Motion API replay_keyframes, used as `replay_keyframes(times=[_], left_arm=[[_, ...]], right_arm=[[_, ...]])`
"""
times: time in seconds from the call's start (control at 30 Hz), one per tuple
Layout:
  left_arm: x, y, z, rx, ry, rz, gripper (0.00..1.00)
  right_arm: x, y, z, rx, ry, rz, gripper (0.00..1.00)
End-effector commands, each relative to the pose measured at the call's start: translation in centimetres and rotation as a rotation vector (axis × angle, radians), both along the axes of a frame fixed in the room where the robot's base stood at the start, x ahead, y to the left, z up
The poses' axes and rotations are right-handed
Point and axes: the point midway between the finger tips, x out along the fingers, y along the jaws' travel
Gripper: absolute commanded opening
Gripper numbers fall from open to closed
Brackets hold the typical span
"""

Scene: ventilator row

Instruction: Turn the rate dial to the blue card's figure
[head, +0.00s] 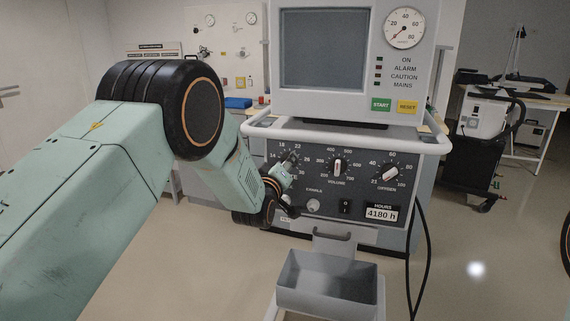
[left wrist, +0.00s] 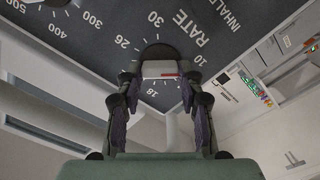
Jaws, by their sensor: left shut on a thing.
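The rate dial (left wrist: 159,69) is a dark knob with a pale bar and a small red mark, on the dark ventilator panel (head: 325,192). In the left wrist view its scale shows 10, 18, 26 and 30 beside the word RATE. My left gripper (left wrist: 162,78) has a finger on either side of the knob and is shut on it. In the head view the left gripper (head: 287,166) reaches the panel's left end and hides most of this dial. I cannot tell which figure it points at. I do not make out a blue card. My right gripper is out of view.
The volume dial (head: 338,168) and oxygen dial (head: 390,173) sit to the right on the panel. A white rail (head: 345,142) runs above. A grey tray (head: 327,283) stands below in front. A black cable (head: 418,250) hangs at the right. Open floor lies further right.

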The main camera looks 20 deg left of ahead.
Motion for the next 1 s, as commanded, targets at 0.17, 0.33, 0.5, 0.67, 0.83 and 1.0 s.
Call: replay_keyframes(times=[0.17, 0.33, 0.5, 0.67, 0.83, 1.0], left_arm=[[-0.02, -0.03, -0.12, -0.048, 0.002, -0.001, 0.06], [-0.02, -0.03, -0.12, -0.066, 0.002, -0.001, 0.06], [-0.02, -0.02, -0.13, -0.069, 0.001, -0.001, 0.06], [-0.02, -0.03, -0.12, -0.069, 0.001, -0.001, 0.06], [-0.02, -0.02, -0.11, -0.068, 0.001, -0.001, 0.48], [-0.01, -0.01, -0.07, -0.068, 0.0, -0.001, 0.6]], right_arm=[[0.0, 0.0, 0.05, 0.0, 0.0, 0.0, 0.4], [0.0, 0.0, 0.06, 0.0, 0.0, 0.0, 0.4], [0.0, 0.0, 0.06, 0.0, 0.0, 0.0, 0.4], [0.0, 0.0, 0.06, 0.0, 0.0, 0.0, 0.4], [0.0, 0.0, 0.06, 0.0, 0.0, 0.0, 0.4], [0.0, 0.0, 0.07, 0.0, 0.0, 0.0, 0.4]])
